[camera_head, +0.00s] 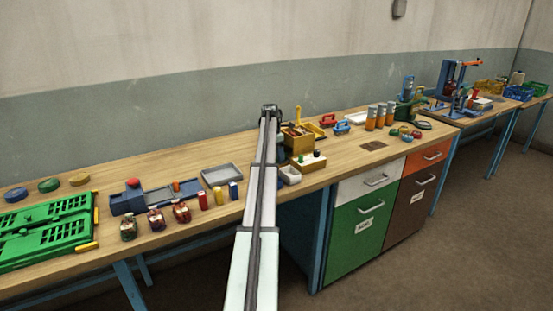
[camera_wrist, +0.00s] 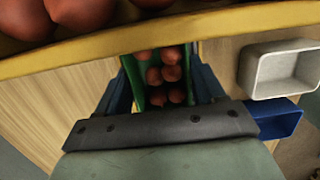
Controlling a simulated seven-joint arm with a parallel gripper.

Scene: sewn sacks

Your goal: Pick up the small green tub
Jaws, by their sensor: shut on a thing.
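The small green tub (camera_wrist: 132,78) is between the blue fingers of my gripper (camera_wrist: 162,86) in the wrist view. Its green walls show at both sides, and several reddish-brown round pieces lie inside. My gripper is shut on the tub. Its lower part is hidden behind the dark gripper body. In the head view my arm reaches over the workbench to its end (camera_head: 271,111), and I cannot make out the tub there.
A yellow container's rim (camera_wrist: 230,22) with larger reddish-brown round pieces crosses close by. A small white tray (camera_wrist: 254,72) and a blue-walled open piece (camera_wrist: 282,118) are at the right. The bench (camera_head: 350,157) holds yellow boxes (camera_head: 300,147) and orange cylinders (camera_head: 381,115).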

